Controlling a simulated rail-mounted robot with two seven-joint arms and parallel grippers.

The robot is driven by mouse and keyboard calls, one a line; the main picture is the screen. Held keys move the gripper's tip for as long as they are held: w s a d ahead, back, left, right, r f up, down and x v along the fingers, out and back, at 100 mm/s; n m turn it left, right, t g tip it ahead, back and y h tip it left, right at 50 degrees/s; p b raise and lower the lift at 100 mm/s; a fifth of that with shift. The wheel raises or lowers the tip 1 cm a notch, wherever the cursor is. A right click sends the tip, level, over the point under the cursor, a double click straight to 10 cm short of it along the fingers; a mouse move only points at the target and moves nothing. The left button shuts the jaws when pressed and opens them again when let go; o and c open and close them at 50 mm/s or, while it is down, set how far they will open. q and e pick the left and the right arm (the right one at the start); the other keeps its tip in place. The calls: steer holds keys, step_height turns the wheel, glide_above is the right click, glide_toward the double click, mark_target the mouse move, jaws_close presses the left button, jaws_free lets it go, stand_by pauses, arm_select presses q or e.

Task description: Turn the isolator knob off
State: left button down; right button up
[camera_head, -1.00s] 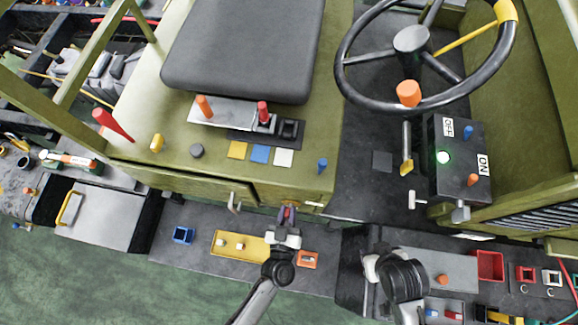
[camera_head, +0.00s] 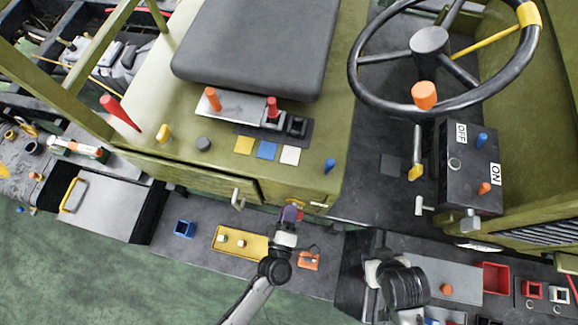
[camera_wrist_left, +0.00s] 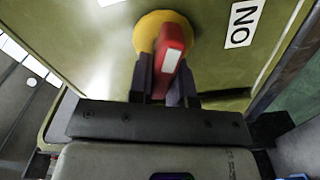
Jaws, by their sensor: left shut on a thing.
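The isolator knob (camera_wrist_left: 172,40) is a red handle with a white stripe on a round yellow plate (camera_wrist_left: 150,28), set in the olive panel. In the left wrist view its handle leans slightly right of upright, and an ON label (camera_wrist_left: 243,22) is to its right. My left gripper (camera_wrist_left: 170,85) is shut on the handle, one dark finger on each side. In the head view my left gripper (camera_head: 290,214) is at the olive front panel below the seat and mostly hides the knob. My right arm is folded at lower right; its fingers cannot be made out.
A control box (camera_head: 470,168) with OFF and ON labels and an unlit lamp (camera_head: 455,164) stands at right, below the steering wheel (camera_head: 357,75). A yellow tray (camera_head: 228,247), a blue socket (camera_head: 184,229) and an orange socket (camera_head: 308,262) are on the shelf near my left arm.

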arm_select(q)
steer(key=n, duration=0.1)
steer(key=n+b, duration=0.1)
steer(key=n, duration=0.1)
steer(key=shift+f, duration=0.3)
steer(key=shift+n, duration=0.8)
steer(key=c, duration=1.1)
jaws_free()
steer(key=s, duration=0.4)
steer(key=s+a+b, duration=0.1)
steer(key=s, duration=0.4)
steer(key=s+a, duration=0.1)
steer(key=s, duration=0.3)
steer(key=shift+s+a+b, duration=0.25)
steer(key=shift+s+b, duration=0.1)
steer(key=shift+b, duration=0.05)
